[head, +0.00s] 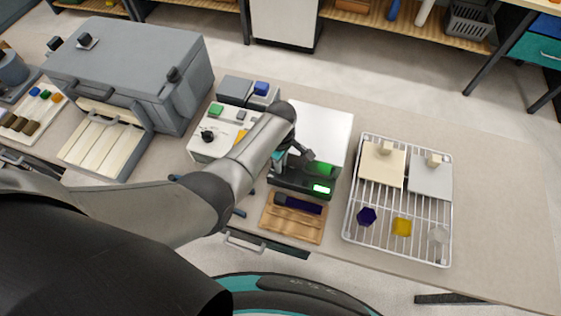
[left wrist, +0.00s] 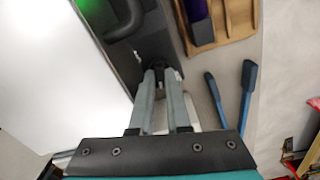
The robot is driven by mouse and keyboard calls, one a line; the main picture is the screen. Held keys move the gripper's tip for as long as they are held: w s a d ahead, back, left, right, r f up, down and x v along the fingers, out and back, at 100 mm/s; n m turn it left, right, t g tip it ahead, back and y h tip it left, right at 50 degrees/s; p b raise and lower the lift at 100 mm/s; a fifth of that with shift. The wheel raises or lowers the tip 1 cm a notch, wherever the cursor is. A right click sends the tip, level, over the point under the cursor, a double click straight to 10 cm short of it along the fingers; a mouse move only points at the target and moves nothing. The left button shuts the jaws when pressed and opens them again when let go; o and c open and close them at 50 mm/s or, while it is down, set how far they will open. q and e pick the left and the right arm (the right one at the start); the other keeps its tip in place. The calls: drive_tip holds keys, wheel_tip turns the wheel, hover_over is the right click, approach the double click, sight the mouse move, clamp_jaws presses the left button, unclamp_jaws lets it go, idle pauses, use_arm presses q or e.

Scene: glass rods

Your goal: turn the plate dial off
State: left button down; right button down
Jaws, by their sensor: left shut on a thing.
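The plate (head: 330,125) has a white top and a dark front panel, on the bench right of my left forearm. A green light (head: 321,188) glows on the panel, and its glow also shows in the left wrist view (left wrist: 84,12). My left gripper (head: 277,160) is at the left end of the panel. In the left wrist view its two fingers (left wrist: 160,76) are closed on a small dark dial (left wrist: 158,67) on the panel. The fingers hide most of the dial, so its setting cannot be read. My right gripper is not in view.
A wooden tray (head: 292,226) with a dark purple piece lies in front of the plate. A wire rack (head: 348,218) with tiles and coloured pieces is to the right. A box with a dial (head: 208,136) and a grey kiln-like box (head: 130,60) are left. The right bench is clear.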

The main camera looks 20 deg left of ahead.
use_arm(q)
drive_tip(key=shift+a+n, duration=0.1)
drive_tip(key=shift+n, duration=1.5)
drive_tip(key=c, duration=0.9)
unclamp_jaws()
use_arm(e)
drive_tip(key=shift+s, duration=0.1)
use_arm(q)
drive_tip(key=shift+w+r, duration=0.15)
drive_tip(key=shift+r, duration=0.05)
